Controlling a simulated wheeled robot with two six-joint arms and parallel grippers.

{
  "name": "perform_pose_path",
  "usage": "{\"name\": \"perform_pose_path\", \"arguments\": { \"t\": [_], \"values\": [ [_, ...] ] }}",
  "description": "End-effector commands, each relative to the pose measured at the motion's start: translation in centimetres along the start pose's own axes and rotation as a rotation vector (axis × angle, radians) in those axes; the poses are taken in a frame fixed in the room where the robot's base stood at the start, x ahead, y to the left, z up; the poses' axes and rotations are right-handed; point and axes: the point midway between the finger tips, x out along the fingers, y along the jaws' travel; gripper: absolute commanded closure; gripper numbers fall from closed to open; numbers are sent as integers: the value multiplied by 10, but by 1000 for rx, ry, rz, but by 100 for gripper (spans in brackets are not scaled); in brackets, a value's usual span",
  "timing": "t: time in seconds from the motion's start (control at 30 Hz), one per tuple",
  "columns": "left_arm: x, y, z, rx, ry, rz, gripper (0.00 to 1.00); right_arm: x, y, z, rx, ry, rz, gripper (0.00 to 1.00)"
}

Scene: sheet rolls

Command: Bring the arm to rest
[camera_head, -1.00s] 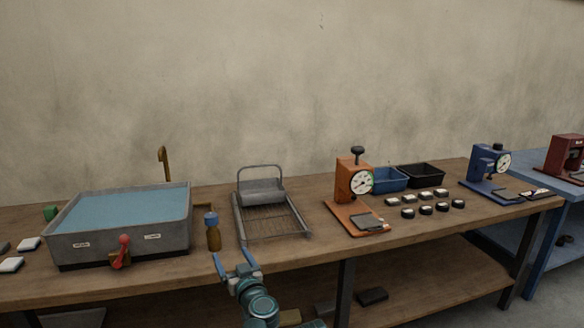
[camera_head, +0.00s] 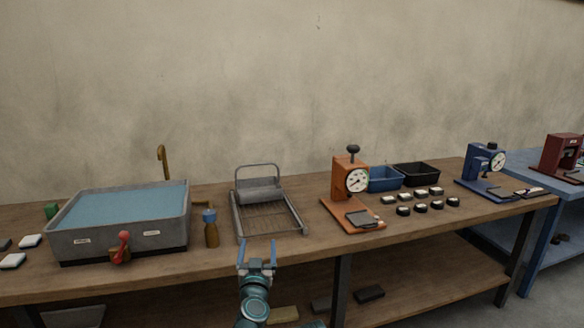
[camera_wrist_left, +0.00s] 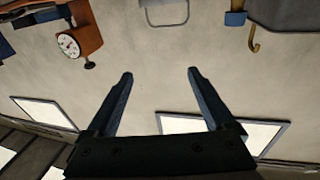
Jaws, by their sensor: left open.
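My left gripper (camera_head: 257,252) is open and empty, in front of the bench's front edge and below the roller frame in the head view. Its arm comes up from the bottom of the picture. In the left wrist view its two dark fingers (camera_wrist_left: 158,82) are spread apart with nothing between them. That view is upside down and looks out at the wall and windows. My right gripper is not in view.
A lower shelf runs underneath.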

Motion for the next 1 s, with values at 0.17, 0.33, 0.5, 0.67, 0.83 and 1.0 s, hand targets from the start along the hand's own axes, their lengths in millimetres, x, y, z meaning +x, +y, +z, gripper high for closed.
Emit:
{"name": "perform_pose_path", "arguments": {
  "t": [0.17,0.33,0.5,0.67,0.83,1.0],
  "values": [
    [-10,37,23,-1,-103,249,12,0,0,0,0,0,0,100],
    [-43,59,82,2,-391,464,12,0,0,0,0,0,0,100],
    [-98,40,152,8,-794,509,12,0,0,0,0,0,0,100],
    [-147,3,193,9,-1111,418,12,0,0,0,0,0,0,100],
    [-189,-35,214,7,-1351,275,12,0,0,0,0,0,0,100],
    [-227,-71,221,4,-1541,105,12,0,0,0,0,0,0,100]
  ]
}}
